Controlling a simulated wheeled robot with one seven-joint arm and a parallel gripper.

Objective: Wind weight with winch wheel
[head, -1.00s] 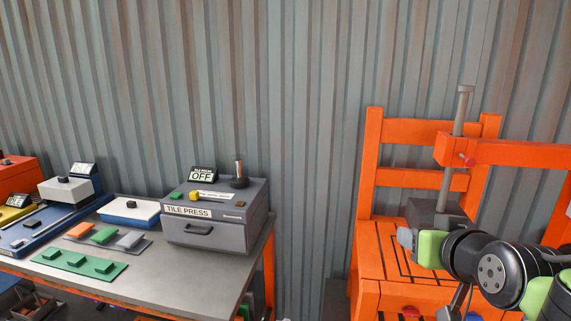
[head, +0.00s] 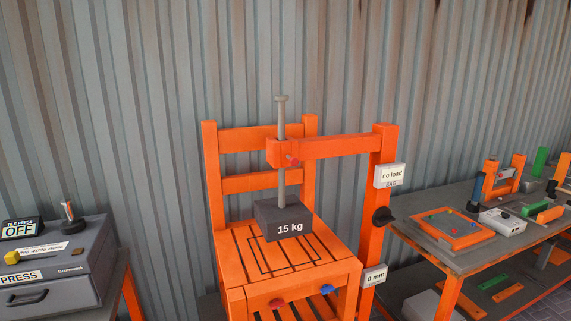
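The dark grey weight (head: 283,222), marked "15 kg", hangs on a grey vertical rod (head: 281,150) above the slatted seat of an orange chair (head: 232,262). An orange beam (head: 345,146) runs from the rod to an orange post (head: 376,215) on the right. The post carries a "no load" display (head: 391,175) and a "0 mm" display (head: 375,276). A dark round knob (head: 383,216) sits on the post between them; I cannot tell whether it is the winch wheel. My gripper is not in view.
A grey tile press (head: 60,258) reading "OFF" stands on a bench at the left. A grey-topped table (head: 480,250) with small devices and coloured pieces stands at the right. A corrugated metal wall is behind the chair.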

